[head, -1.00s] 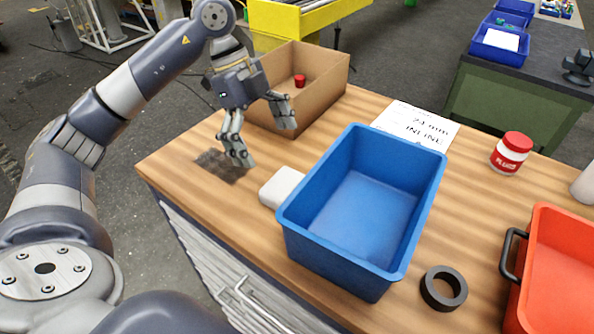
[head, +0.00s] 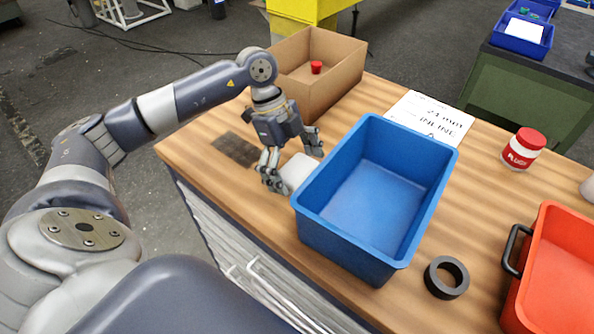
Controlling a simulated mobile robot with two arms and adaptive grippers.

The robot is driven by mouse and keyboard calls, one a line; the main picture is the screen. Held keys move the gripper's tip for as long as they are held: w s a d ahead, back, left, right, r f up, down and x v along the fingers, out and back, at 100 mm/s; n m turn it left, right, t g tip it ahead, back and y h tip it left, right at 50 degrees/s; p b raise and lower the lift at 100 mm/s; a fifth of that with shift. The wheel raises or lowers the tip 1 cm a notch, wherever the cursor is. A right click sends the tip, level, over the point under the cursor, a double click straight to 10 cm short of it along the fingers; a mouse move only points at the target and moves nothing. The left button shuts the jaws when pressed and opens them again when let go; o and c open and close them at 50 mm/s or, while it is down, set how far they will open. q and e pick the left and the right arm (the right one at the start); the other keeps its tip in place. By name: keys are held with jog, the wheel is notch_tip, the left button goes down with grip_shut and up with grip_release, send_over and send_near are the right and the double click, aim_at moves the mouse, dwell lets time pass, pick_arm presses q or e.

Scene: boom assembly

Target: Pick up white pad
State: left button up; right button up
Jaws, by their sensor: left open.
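The white pad (head: 298,172) lies on the wooden table, against or very near the left side of the blue bin (head: 322,222). Part of it is hidden behind my left gripper's fingers. My left gripper (head: 291,172) is open and low over the pad, with one finger on its near left side and the other toward its far right side. I cannot tell whether the fingers touch the pad. My right gripper is not in view.
A cardboard box (head: 338,83) with a red item (head: 316,67) stands behind the gripper. A printed sheet (head: 432,116), a red-lidded jar (head: 523,149), a black ring (head: 446,278) and a red crate (head: 548,290) are to the right. A dark patch (head: 236,149) marks the table's left.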

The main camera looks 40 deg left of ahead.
aim_at(302, 170)
pick_arm(q)
jog(key=c, duration=1)
jog(key=shift+o, duration=0.2)
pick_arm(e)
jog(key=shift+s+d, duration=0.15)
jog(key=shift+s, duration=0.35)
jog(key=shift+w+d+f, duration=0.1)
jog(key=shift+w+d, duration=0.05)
pick_arm(q)
jog(key=shift+r+b, duration=0.3)
jog(key=shift+r, duration=0.2)
notch_tip(302, 170, up, 2)
jog(key=shift+w+r+b, duration=0.1)
jog(key=shift+r+b, duration=0.05)
jog(key=shift+b, duration=0.35)
jog(key=s+b, duration=0.2)
jog(key=s, duration=0.3)
jog(key=s+r+b, duration=0.1)
jog(key=s, duration=0.3)
jog(key=s+d+b, duration=0.1)
jog(key=s+b, duration=0.1)
jog(key=s, duration=0.3)
jog(key=shift+s+r+b, duration=0.15)
jog(key=shift+s+b, duration=0.15)
jog(key=shift+s, duration=0.05)
jog(key=shift+s+d+r, duration=0.2)
jog(key=shift+s, duration=0.5)
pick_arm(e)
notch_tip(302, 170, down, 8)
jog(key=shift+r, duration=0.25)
